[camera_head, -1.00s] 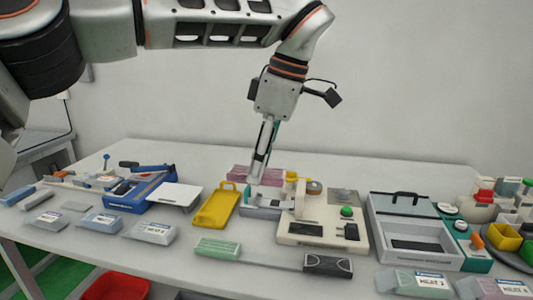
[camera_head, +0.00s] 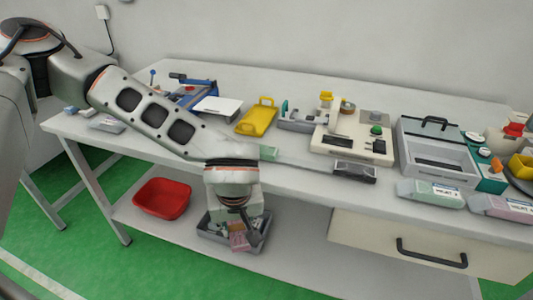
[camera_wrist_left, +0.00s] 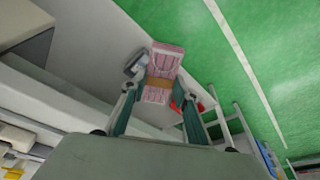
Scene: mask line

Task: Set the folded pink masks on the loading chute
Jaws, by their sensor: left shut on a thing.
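My left gripper (camera_wrist_left: 158,94) is shut on a pink folded mask bundle (camera_wrist_left: 166,58) with a tan band. The bundle sits between the two fingers in the left wrist view. In the head view my left arm reaches across the table's front edge and points down, and a bit of the pink bundle (camera_head: 239,241) shows below the wrist. The fingertips are hidden there. The loading chute (camera_head: 296,122), which I take to be the grey piece with a teal part, is on the table beside the cream machine, well above and behind the gripper. My right gripper is not in view.
A grey bin (camera_head: 257,243) with small items is on the lower shelf by my gripper. A red bin (camera_head: 162,212) is left of it. A yellow tray (camera_head: 257,120), a cream machine (camera_head: 345,146) and a grey case (camera_head: 435,167) stand on the table. A drawer (camera_head: 380,235) is front right.

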